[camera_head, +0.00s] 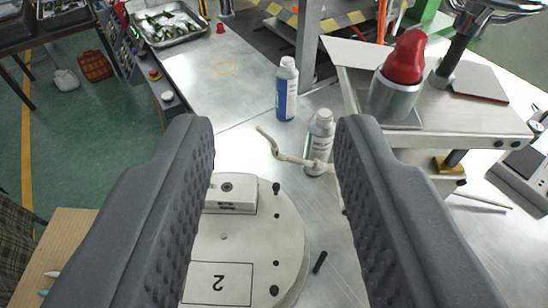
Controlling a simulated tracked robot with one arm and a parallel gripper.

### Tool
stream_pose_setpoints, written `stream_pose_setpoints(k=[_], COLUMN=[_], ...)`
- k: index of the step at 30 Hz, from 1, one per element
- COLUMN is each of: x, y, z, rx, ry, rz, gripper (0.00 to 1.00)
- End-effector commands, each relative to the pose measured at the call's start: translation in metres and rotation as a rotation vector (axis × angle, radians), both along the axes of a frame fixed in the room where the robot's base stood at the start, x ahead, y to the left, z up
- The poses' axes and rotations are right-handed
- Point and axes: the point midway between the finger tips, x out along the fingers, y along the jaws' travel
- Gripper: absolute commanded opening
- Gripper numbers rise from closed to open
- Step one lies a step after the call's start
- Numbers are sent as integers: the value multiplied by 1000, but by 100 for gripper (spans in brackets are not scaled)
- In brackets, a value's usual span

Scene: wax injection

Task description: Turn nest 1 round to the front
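A round pale turntable plate (284,235) lies on the metal bench below and between my fingers. A label reading "2" (220,284) is on its near part, and a grey metal block (232,192) sits on its far part. Small dark pegs stand along its right rim. My left finger hides the plate's left side. I see no nest marked 1. My gripper (272,128) is open and empty above the plate, its two dark ridged fingers wide apart and touching nothing.
A blue-white bottle (286,90) and a grey-green bottle (319,138) stand beyond the plate, with a pale bent rod (285,153) by the second. A machine with a red-topped cup (397,88) stands at right. A metal tray (168,24) is far left.

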Motion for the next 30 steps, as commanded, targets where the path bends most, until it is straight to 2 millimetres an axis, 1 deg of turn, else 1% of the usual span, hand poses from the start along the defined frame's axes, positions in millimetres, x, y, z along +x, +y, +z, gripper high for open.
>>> stream_pose_setpoints(k=[11,14,17,20,21,23,24,26,30], x=[0,6,22,46,57,73,85,99,132], y=[0,0,0,1,-1,-3,-3,-3,-3], z=[0,1,-1,-7,-9,-16,-21,-27,-47], rx=[0,3,9,20,25,33,39,47,64], ry=[1,15,57,130,162,218,253,304,427], rz=[0,-1,-1,-3,-3,-4,-6,-10,-21], gripper=[36,36,36,36,36,36,36,36,36])
